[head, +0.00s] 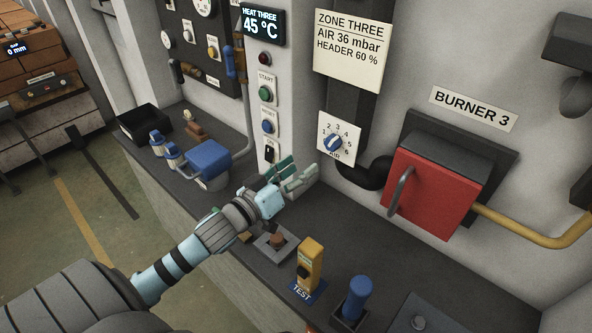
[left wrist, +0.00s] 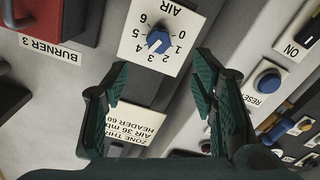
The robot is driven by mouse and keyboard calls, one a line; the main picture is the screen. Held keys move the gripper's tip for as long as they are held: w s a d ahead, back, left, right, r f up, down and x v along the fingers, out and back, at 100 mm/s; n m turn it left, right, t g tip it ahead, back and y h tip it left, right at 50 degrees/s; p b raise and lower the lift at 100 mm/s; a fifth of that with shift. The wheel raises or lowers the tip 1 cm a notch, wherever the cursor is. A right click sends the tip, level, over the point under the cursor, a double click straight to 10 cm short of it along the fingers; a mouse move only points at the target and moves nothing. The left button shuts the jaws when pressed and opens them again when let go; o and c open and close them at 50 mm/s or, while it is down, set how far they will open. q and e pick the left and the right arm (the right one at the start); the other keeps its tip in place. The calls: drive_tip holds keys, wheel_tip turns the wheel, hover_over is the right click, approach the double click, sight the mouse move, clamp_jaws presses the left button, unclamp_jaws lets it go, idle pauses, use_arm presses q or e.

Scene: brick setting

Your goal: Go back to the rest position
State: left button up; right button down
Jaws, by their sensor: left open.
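My left gripper (head: 297,172) reaches in from the lower left over the dark counter, in front of the wall with the switches. Its two green fingers are apart with nothing between them, as the left wrist view (left wrist: 161,85) also shows. The blue AIR dial (head: 333,142) is on the wall just to the right of and above the fingertips. In the left wrist view the dial (left wrist: 158,41) appears upside down beyond the fingers, and they are apart from it. My right gripper is not in view.
The dark counter (head: 380,255) carries a yellow TEST device (head: 310,262), a blue-topped knob (head: 355,297) and a blue pump-like unit (head: 208,160). A red burner box (head: 434,190) juts from the wall. Floor is open at left.

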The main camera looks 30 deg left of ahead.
use_arm(q)
drive_tip(key=shift+s, duration=0.35)
drive_tip(key=shift+w, duration=0.1)
